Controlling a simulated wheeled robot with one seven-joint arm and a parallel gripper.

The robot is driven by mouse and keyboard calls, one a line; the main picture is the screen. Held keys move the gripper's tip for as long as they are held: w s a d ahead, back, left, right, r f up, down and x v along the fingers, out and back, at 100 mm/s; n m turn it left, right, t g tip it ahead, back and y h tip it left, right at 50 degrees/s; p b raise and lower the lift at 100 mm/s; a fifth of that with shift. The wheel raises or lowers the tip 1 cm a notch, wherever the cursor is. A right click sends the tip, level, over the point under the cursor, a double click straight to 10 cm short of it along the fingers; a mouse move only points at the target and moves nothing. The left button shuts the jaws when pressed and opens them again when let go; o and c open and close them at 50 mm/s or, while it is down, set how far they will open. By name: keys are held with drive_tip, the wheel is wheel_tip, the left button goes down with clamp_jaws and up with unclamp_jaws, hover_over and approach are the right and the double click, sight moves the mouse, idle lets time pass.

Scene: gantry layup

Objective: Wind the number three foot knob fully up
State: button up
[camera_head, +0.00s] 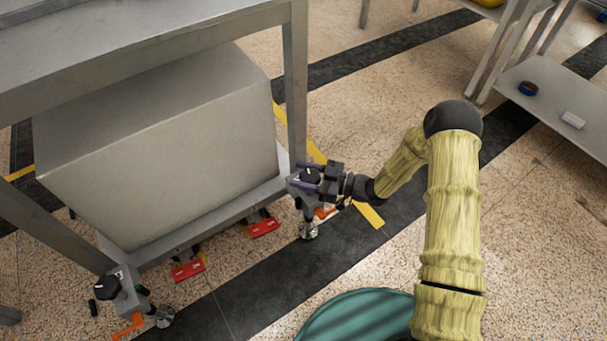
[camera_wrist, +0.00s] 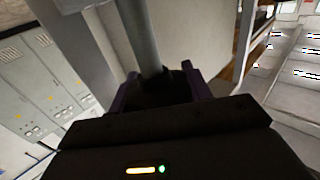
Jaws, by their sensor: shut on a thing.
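A dark foot knob (camera_head: 311,174) sits on top of a grey foot bracket at the near right corner of the steel frame. My gripper (camera_head: 312,181) is at this knob, its purple-edged fingers closed on either side of it. In the wrist view the gripper (camera_wrist: 160,92) shows its two fingers around a dark shape below a grey post, and the knob is mostly hidden in shadow. A metal foot pad (camera_head: 308,231) stands on the floor under the bracket. A second black knob (camera_head: 107,287) is on the foot at the lower left. I cannot read any number on the knobs.
A large grey box (camera_head: 160,150) sits inside the frame under the steel table. Red pieces (camera_head: 264,227) lie low along its edge. A shelf (camera_head: 560,100) with a dark blue roll (camera_head: 528,88) stands at the upper right. The speckled floor between is open.

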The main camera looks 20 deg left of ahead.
drive_tip(key=shift+g, duration=0.3)
drive_tip(key=shift+s+n+g+h+p, duration=0.15)
drive_tip(key=shift+n+g+h+p, duration=0.2)
drive_tip(key=shift+n+g, duration=1.15)
drive_tip(key=o, duration=1)
drive_tip(key=shift+m, duration=0.3)
drive_tip(key=shift+d, duration=0.1)
drive_tip(key=p+v, duration=0.6)
drive_tip(key=v, duration=1.1)
drive_tip(key=shift+d+f, duration=0.1)
drive_tip(key=shift+f, duration=0.15)
